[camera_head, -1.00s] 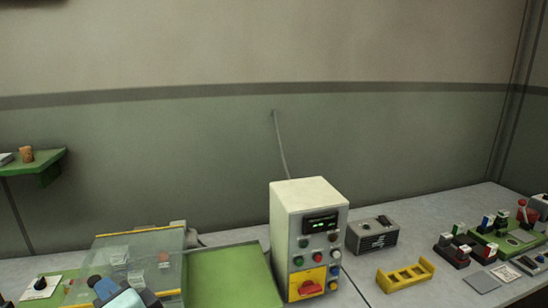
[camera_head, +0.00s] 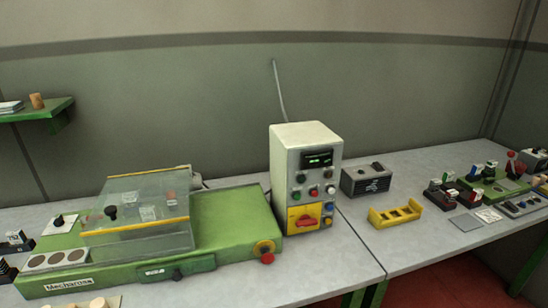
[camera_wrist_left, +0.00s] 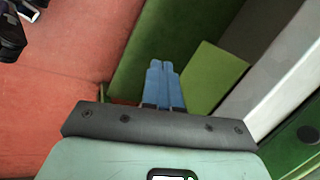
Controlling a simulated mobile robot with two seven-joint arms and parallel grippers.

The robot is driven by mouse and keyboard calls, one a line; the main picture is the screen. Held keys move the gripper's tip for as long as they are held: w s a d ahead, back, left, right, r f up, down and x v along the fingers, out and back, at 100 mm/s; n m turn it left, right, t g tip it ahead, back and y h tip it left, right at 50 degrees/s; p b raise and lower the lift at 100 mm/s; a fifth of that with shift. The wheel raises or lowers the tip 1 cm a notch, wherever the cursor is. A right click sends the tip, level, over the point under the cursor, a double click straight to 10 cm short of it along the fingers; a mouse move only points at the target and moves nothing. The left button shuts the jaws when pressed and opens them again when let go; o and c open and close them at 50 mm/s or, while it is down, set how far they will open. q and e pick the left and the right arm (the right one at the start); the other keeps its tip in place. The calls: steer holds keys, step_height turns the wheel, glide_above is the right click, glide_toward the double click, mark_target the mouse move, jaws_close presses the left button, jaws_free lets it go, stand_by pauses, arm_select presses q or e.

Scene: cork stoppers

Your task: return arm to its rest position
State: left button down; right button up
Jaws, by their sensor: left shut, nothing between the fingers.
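My left gripper (camera_wrist_left: 162,85) shows in the left wrist view as two blue fingers side by side, shut with nothing between them. It is over the floor area, near green and grey surfaces, and touches nothing that I can make out. In the head view neither of my grippers shows. The green machine (camera_head: 235,222) with its clear cover (camera_head: 150,205) stands on the grey bench at the left and middle. A cork stopper (camera_head: 37,101) stands on the green wall shelf (camera_head: 30,115).
A control box (camera_head: 305,165) with buttons and a red switch stands beside the machine. A yellow rack (camera_head: 395,214), a grey box (camera_head: 366,180) and several small switch parts (camera_head: 485,175) are on the right bench (camera_head: 400,245). Red floor (camera_wrist_left: 60,70) shows in the left wrist view.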

arm_select(q)
steer(key=s+d+f+n+g+h+b, duration=0.2)
steer(key=s+d+f+n+h, duration=0.15)
steer(key=s+f, duration=0.55)
steer(key=s+d+f+n+g+h+b, duration=0.25)
steer(key=s+d+f+h, duration=0.2)
steer(key=f, duration=0.85)
steer(key=s+a+f+n+t+y+b, duration=0.1)
steer(key=s+a+f+n+b, duration=0.15)
steer(key=s+f+n, duration=0.75)
steer(key=w+r+m+p, duration=0.1)
steer(key=w+r+p, duration=0.2)
steer(key=r+p, duration=0.9)
steer(key=shift+w+r+p, duration=0.2)
steer(key=shift+w+p, duration=0.1)
steer(key=shift+p, duration=0.7)
